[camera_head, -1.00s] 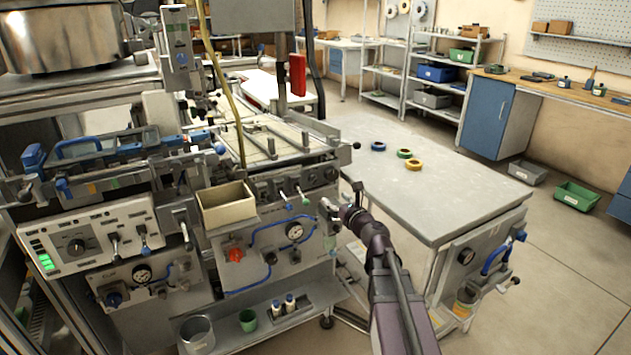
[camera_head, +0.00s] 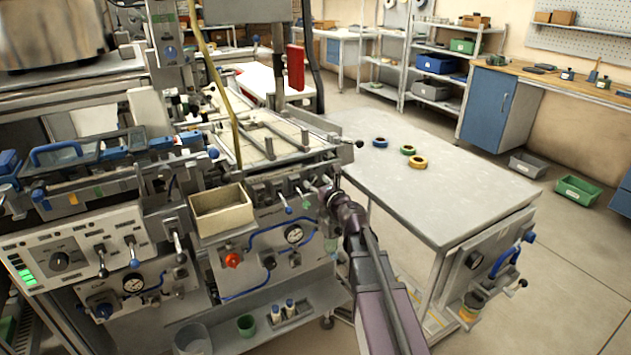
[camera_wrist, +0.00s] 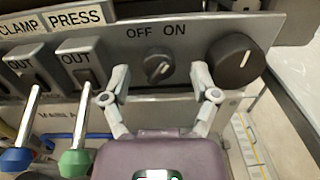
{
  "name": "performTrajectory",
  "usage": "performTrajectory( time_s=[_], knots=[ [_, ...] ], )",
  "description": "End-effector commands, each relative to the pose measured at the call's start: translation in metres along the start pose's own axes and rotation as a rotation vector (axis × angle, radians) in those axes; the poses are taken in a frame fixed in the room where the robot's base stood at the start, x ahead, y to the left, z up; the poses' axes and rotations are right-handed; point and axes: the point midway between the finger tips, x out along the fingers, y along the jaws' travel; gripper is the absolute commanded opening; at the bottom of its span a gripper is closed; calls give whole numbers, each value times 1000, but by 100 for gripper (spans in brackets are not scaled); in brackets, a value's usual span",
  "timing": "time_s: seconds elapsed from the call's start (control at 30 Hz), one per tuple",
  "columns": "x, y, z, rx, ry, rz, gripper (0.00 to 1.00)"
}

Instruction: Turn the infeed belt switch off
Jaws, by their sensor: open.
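In the wrist view a small dark rotary switch (camera_wrist: 158,68) sits on the grey panel under the labels OFF and ON. Its light pointer line appears slanted up to the right, toward ON. No label naming the infeed belt is visible. My gripper (camera_wrist: 162,80) is open, one fingertip to the left and one to the right of the switch, with room on both sides. I cannot tell how near the tips are in depth. In the head view my gripper (camera_head: 324,190) is at the right end of the machine's front panel, and the switch is hidden there.
A larger black knob (camera_wrist: 236,60) is right of the switch. Levers with a green knob (camera_wrist: 75,163) and a blue knob (camera_wrist: 16,160) are to the left, below PRESS and CLAMP. A grey table (camera_head: 440,200) with several tape reels stands right of the machine.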

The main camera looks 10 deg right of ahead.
Motion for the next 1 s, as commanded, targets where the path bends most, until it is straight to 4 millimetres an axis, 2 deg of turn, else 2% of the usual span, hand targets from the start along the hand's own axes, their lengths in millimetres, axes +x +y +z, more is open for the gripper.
performTrajectory(
  time_s=[0.27, 0.37, 0.53, 0.57, 1.0],
  knots=[
    [0, 1, 0, 0, 0, 1, 78],
    [0, 1, 0, 0, 0, 1, 54],
    [1, 1, 0, 0, 0, 1, 3],
    [1, 1, 0, 0, 0, 1, 0],
    [1, 1, 0, -46, -1, 1, 0]
  ],
)
